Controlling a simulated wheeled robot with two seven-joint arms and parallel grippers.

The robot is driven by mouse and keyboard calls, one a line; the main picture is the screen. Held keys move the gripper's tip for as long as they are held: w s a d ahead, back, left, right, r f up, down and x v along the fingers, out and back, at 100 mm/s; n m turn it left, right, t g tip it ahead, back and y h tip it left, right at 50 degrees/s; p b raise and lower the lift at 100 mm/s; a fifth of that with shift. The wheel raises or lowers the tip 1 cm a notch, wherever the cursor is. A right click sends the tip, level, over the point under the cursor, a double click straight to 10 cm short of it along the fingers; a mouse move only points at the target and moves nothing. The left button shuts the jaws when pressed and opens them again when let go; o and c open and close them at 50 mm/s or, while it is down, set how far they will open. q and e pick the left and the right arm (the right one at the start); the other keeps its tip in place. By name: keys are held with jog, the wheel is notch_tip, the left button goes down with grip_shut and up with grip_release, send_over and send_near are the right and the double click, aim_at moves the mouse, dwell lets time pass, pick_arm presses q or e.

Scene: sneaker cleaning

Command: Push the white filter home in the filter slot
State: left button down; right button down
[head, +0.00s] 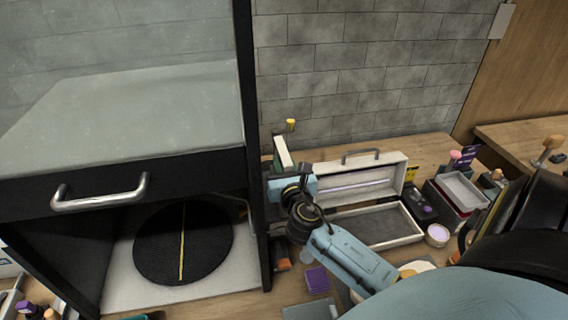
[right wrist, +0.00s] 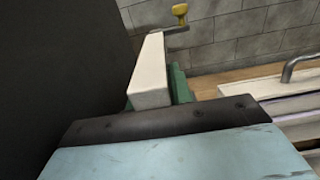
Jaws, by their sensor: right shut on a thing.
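The white filter (head: 282,151) stands upright as a thin white slab just right of the cabinet's dark post. In the right wrist view the white filter (right wrist: 153,72) rises beyond the dark edge of my gripper, with green stepped material (right wrist: 179,87) against its right side. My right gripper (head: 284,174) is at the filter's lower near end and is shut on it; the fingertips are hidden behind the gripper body. The filter slot cannot be made out, so how deep the filter sits cannot be told. My left gripper is not in view.
The glass-fronted cabinet (head: 252,150) stands close left, with a round black mat (head: 160,250) inside. A yellow-knobbed lever (head: 291,124) rises behind the filter. An open white case (head: 405,172) lies to the right. A purple block (head: 317,280) sits in front.

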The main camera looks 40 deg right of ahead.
jog(key=shift+f+b, duration=0.7)
jog(key=shift+f, duration=0.2)
jog(key=c, duration=1.2)
grip_release()
jog(key=shift+o, duration=0.2)
jog(key=b+v, duration=0.1)
jog(key=v, duration=1.2)
jog(key=shift+s, duration=0.2)
